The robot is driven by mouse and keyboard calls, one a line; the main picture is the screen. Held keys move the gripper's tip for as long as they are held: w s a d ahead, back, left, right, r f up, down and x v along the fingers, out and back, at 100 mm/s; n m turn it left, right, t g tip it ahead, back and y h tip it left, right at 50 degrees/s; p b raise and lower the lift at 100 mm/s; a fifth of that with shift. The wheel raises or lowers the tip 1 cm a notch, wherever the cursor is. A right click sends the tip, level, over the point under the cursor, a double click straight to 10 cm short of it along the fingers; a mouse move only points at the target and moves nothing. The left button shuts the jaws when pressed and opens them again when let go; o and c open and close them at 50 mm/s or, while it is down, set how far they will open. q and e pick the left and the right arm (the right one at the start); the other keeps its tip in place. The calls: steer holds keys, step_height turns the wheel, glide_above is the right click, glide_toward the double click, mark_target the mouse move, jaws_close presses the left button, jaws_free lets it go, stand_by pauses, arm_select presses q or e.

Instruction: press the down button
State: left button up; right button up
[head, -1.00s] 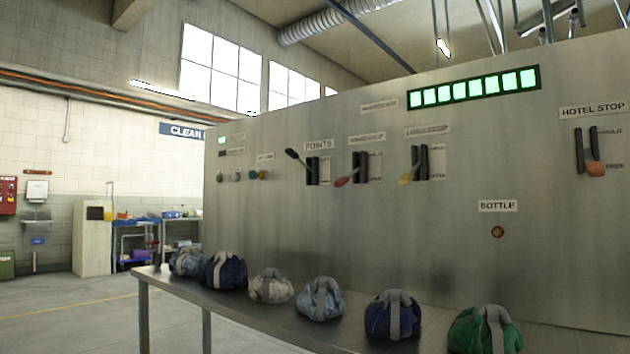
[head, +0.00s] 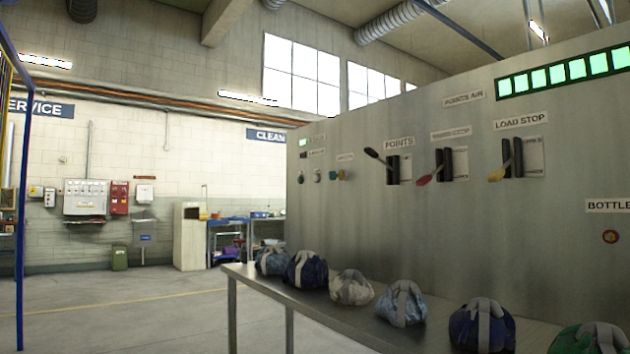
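A large grey metal panel (head: 400,240) stands at the right in the head view. Near its left edge are small round controls: a green one (head: 301,178), a pale one (head: 318,176) and a greenish-yellow one (head: 341,174). Their labels are too small to read, so I cannot tell whether one is the down button. A red button with a yellowish ring (head: 610,237) sits lower right under a label that begins "BOTTLE". Neither of my grippers is in view.
A metal table (head: 380,329) carrying several sling bags (head: 402,302) stands before the panel. Levers labelled POINTS (head: 393,167) and LOAD STOP (head: 512,159) are on the panel. Open floor (head: 130,315) lies left, with a blue post (head: 20,200) at the far left edge.

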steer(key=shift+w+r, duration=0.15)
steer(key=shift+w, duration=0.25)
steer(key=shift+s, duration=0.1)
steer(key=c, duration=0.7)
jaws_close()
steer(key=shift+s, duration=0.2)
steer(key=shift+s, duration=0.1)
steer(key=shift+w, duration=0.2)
